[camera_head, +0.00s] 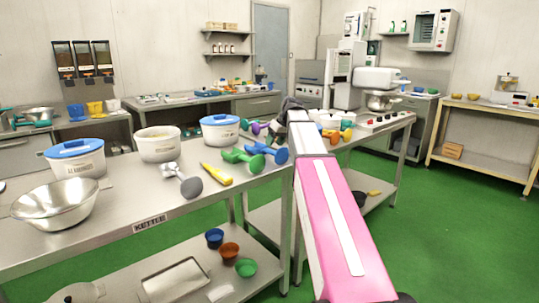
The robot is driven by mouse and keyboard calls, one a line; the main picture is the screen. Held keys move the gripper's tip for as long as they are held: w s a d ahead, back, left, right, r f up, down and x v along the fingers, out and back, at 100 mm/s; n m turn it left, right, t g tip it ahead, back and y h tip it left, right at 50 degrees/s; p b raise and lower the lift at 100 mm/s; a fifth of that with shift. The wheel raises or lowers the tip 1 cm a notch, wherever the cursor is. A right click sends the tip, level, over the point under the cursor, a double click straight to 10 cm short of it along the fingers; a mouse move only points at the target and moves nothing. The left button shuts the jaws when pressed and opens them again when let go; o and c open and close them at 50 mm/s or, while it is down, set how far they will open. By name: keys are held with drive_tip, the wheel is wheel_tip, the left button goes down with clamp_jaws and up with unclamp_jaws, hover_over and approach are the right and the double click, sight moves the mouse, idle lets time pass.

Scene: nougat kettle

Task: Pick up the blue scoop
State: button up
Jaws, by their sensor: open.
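The blue scoop (281,156) lies on the steel kettle table (130,205), near its right end. Its handle reaches left beside the green scoops (243,158). My pink and white arm rises from the bottom of the view, just right of the blue scoop. My gripper (291,104) is the dark part at the arm's far end, above and beyond the scoop in the picture. It is open and apart from the blue scoop. Its fingertips are too small and dark to make out clearly.
A grey scoop (189,186) and a yellow tool (217,174) lie to the left. Blue-lidded tubs (75,158), an open white tub (158,144) and a steel bowl (55,204) stand on the table. A mixer (378,80) stands behind. Green floor (440,240) is clear at right.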

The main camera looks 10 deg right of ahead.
sight(270, 152)
drive_tip(key=shift+w+x, duration=0.15)
drive_tip(key=shift+x, duration=1.45)
drive_tip(key=shift+w+x, duration=0.15)
drive_tip(key=shift+x, duration=1.45)
drive_tip(key=shift+d+r, duration=0.1)
clamp_jaws()
